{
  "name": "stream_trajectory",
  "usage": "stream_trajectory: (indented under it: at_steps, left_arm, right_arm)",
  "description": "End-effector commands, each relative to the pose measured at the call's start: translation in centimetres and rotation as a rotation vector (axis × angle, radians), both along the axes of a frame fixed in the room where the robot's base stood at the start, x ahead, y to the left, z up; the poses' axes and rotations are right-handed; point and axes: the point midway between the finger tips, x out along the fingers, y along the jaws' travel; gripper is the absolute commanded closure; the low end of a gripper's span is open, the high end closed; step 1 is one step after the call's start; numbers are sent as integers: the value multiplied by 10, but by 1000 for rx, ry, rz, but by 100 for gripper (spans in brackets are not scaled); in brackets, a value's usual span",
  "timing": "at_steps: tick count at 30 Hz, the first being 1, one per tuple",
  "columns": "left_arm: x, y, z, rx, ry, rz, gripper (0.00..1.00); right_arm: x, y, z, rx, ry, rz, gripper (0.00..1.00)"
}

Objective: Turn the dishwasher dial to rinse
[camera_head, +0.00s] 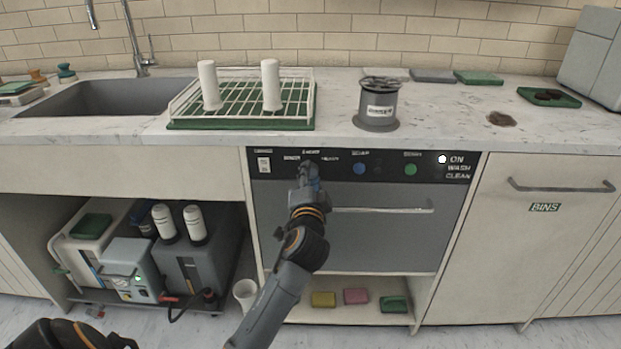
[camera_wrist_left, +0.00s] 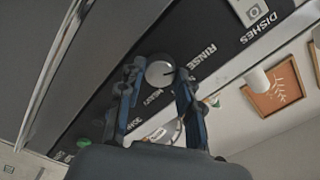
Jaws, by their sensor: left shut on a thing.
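The dishwasher (camera_head: 385,232) is a grey front under the counter with a black control panel (camera_head: 395,165) along its top. My left gripper (camera_head: 306,170) is at the panel's left part and hides the dial in the head view. In the left wrist view, the round silver dial (camera_wrist_left: 160,71) sits between the two fingers of my left gripper (camera_wrist_left: 158,80), which is shut on it. The word RINSE (camera_wrist_left: 203,55) is printed close to the dial, with DISHES further right. A small dark mark shows at the dial's right side; its exact heading is hard to tell. My right gripper is not in view.
The dishwasher's door handle (camera_head: 382,210) runs below the panel. Sponges (camera_head: 356,296) lie on the shelf below. Machines (camera_head: 200,260) stand in the open bay at left.

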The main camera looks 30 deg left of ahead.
Motion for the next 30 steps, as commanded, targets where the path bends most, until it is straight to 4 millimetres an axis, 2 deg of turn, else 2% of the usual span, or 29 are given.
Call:
stream_trajectory:
  at_steps: [10,11,13,14,24,30]
  left_arm:
    - [0,0,-2,-7,2,0,97]
    - [0,0,-2,-7,2,0,59]
    - [0,0,-2,-6,3,0,45]
    - [0,0,-2,-6,2,0,42]
    - [-2,-2,-1,-3,0,-1,42]
    - [-27,-17,-2,-7,2,-1,42]
  right_arm:
    - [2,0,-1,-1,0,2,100]
    - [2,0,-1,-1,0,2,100]
    - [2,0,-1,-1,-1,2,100]
    - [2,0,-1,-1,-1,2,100]
    - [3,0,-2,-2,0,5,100]
    - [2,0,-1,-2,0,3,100]
